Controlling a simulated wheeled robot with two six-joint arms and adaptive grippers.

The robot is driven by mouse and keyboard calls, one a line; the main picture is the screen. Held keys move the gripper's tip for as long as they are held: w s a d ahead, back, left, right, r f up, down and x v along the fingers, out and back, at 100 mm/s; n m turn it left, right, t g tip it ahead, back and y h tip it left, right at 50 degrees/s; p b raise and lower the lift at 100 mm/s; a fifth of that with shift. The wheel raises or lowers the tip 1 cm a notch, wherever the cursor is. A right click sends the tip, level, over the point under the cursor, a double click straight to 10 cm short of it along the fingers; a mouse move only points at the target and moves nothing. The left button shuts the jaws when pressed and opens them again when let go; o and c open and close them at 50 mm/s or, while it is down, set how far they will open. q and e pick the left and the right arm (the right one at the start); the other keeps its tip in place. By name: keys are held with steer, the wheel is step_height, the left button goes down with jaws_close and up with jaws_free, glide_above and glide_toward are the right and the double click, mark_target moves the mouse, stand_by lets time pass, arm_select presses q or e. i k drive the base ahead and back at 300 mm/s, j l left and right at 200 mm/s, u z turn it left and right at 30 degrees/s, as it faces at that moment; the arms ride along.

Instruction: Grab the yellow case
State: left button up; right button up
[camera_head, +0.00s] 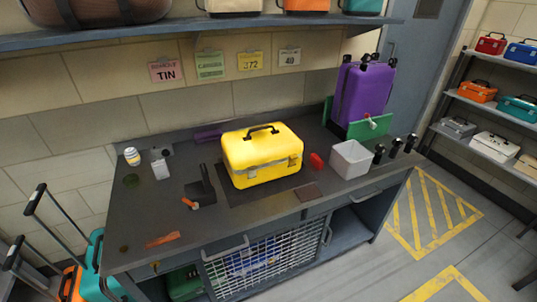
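The yellow case (262,152) sits upright and closed in the middle of the dark workbench (130,232), on a darker flat patch. It has a black carrying handle (262,130) on its lid and grey latches along the front seam. Nothing touches the handle. Neither of my grippers shows in the head view.
A black stand (202,188) is left of the case. A red item (316,161), a grey bin (350,159) and black-topped items (395,147) are right of it. A purple suitcase (364,92) stands behind right. A shelf (200,35) hangs above. Striped floor (430,215) lies right.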

mark_target(265, 173)
steer(key=i+l+u, duration=0.35)
steer(key=l, duration=0.3)
steer(key=i+l+u, duration=0.15)
steer(key=l, duration=0.25)
steer(key=i, duration=0.1)
